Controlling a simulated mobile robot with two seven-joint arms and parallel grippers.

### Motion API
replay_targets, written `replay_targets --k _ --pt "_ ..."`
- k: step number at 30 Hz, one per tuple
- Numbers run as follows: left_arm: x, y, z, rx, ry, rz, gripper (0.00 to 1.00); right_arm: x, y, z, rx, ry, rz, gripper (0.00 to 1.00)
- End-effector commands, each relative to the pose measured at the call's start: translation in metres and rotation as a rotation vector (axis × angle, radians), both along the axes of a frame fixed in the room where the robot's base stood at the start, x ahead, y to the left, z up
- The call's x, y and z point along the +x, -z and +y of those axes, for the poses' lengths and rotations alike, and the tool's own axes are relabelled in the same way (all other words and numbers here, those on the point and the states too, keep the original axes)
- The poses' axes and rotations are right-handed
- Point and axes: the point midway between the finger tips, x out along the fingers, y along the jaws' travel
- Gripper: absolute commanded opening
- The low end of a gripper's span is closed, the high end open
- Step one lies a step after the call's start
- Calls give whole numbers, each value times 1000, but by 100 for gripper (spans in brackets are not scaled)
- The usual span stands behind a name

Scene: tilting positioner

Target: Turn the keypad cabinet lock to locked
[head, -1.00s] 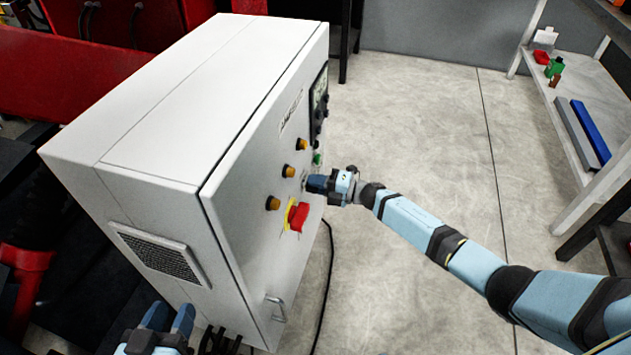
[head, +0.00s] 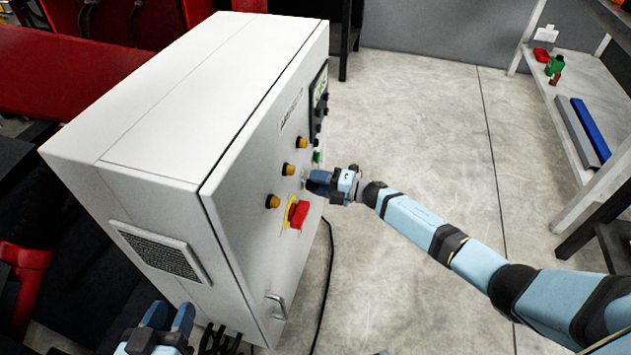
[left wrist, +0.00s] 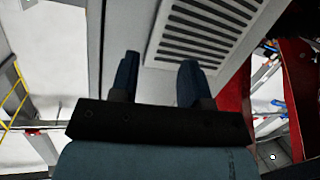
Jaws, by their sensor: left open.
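The grey-white cabinet (head: 235,250) stands at the left centre of the head view, its front panel facing right. My right gripper (head: 310,182) is at this panel, between the amber buttons and the red knob. Its fingertips are at or very near a small pale fitting (head: 304,178), which may be the lock. The gripper hides most of it, so I cannot tell its position or whether the fingers are shut on it. My left gripper (head: 168,318) is open and empty, low beside the cabinet's vented side. In the left wrist view its fingers (left wrist: 157,78) are apart.
A red knob on a yellow plate (head: 298,213), several amber buttons (head: 288,170) and a green button (head: 317,157) surround the right gripper. A door handle (head: 277,307) is lower down. Black cables lie at the base. The floor (head: 420,120) right of the cabinet is mostly clear.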

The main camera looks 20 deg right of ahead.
Motion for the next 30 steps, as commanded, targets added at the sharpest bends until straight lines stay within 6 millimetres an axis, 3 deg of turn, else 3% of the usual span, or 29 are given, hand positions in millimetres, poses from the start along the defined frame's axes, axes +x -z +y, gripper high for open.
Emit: replay_targets --k 4,15,21,30 --pt "-1 1 3 17 -4 21 43 -15 -1 -23 -3 2 2 39" --pt "-12 29 14 74 -24 140 43 -60 -1 -89 -3 2 2 39" --pt "-14 36 18 85 -33 168 43 -71 -1 -106 -1 1 1 39" --pt "-16 39 18 91 -29 174 43 -74 0 -109 0 1 0 39"
